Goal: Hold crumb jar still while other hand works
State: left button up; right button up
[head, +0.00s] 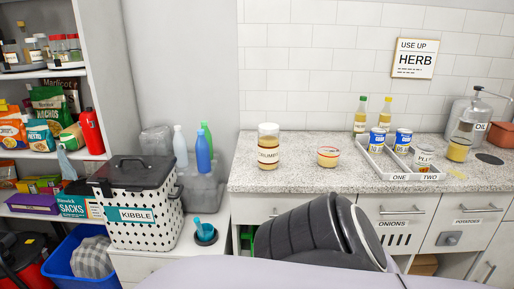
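The crumb jar (268,147) stands upright on the speckled counter (310,177), near its left end. It is clear with a pale lid and a label, and its contents look tan. Nothing touches it. Neither of my grippers shows in the head view, so I cannot see whether they are open or shut. A dark grey padded part, apparently a link of my own arm, crosses in front of the drawers below the counter.
A low tub (328,156) stands right of the jar. A tray (375,168) marked ONE and TWO holds cans and a jar. Bottles (386,109) stand behind it, and an oil container (480,112) is at right. A spotted KIBBLE bin (138,232) is at left.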

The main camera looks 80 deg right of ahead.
aim_at(268, 146)
jog(key=z, duration=2.65)
jog(key=i+j, duration=0.1)
jog(key=i, duration=0.45)
